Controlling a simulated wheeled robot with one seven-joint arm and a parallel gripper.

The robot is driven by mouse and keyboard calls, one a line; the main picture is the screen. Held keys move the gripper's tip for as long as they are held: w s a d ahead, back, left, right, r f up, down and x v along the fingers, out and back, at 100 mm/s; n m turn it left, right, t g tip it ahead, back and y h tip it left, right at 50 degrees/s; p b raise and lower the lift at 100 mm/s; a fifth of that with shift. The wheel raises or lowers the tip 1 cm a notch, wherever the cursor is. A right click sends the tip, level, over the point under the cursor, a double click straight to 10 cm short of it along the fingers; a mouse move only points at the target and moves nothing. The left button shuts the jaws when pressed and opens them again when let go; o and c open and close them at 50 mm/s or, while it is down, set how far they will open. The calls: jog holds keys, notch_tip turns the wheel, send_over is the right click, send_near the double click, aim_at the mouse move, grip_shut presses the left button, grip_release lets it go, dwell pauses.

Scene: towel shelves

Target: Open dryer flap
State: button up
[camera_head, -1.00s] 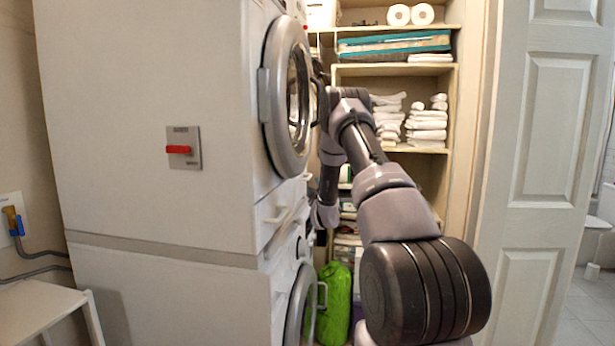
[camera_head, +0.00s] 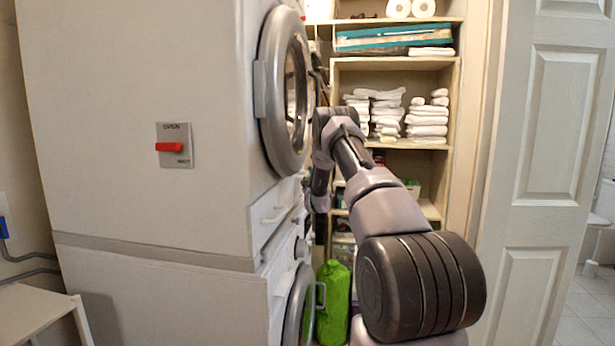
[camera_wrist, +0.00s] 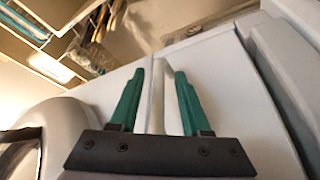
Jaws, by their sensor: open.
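The dryer is the upper white machine (camera_head: 130,80) at left in the head view. Its round grey-framed door (camera_head: 268,95) is seen edge-on, and I cannot tell whether it is fully shut. A small white panel with a handle (camera_head: 272,215) lies below the door. My gripper (camera_wrist: 160,73) shows in the wrist view with two green fingers apart and nothing clearly held between them. A white panel with a pale vertical strip lies behind the fingers. The rounded grey frame (camera_wrist: 75,125) is left of them. In the head view my forearm hides the fingertips.
A lower machine with a round door (camera_head: 298,305) stands beneath. A green bag (camera_head: 334,300) is on the floor beside it. Shelves (camera_head: 395,62) with white towels (camera_head: 428,120) stand behind my arm. A white door (camera_head: 545,170) is at right, and a white stand (camera_head: 35,305) at lower left.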

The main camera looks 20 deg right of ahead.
jog(key=shift+w, duration=0.3)
grip_shut()
dwell(1.3)
